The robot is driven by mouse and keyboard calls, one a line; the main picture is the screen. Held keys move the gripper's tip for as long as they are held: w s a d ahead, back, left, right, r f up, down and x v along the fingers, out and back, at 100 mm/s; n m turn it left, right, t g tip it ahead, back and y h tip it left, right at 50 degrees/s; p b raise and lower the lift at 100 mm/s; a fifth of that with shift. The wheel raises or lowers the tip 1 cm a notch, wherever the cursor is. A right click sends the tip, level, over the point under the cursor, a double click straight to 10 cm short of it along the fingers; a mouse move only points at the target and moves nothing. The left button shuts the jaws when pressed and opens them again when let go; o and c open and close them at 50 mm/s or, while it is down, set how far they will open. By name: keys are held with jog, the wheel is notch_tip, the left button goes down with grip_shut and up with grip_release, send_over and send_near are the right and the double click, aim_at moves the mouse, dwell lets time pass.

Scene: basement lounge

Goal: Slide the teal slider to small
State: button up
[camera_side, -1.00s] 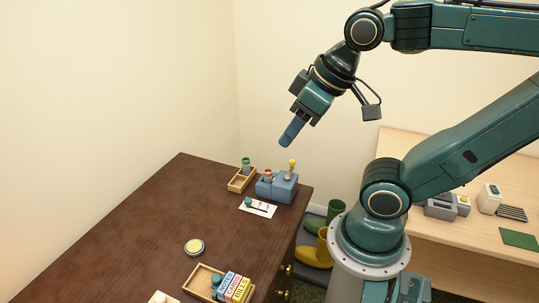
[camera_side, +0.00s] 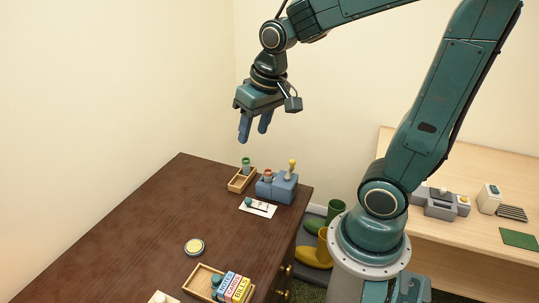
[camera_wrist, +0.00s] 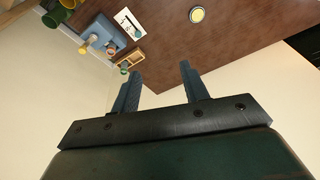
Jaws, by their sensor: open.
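The slider is a white plate (camera_side: 270,212) with a dark slot and small red marks, lying flat on the dark brown table. Its teal knob (camera_side: 248,201) sits at the left end of the slot in the side view. The size labels are too small to read. The plate also shows at the top of the wrist view (camera_wrist: 124,18). My gripper (camera_side: 254,135) is open and empty, pointing down, well above the table and the plate. Its two blue fingers also show in the wrist view (camera_wrist: 160,70), apart from everything.
Behind the plate stand a blue-grey block (camera_side: 266,190) with a yellow-knobbed lever (camera_side: 291,168) and a wooden tray (camera_side: 237,186) holding a green-topped cylinder (camera_side: 246,163). A yellow round disc (camera_side: 194,247) and a wooden box (camera_side: 197,284) with labelled blocks lie nearer. The table's left is clear.

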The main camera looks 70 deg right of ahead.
jog(key=w+d+f+m+g, duration=0.2)
jog(key=w+d+f+m, duration=0.1)
jog(key=w+d+f, duration=0.4)
jog(key=m+g, duration=0.1)
jog(key=m, duration=0.1)
send_over(248, 200)
notch_tip(248, 200, down, 10)
jog(key=shift+y, duration=0.3)
jog(key=shift+f, duration=0.2)
jog(key=shift+f, duration=6.7)
grip_shut()
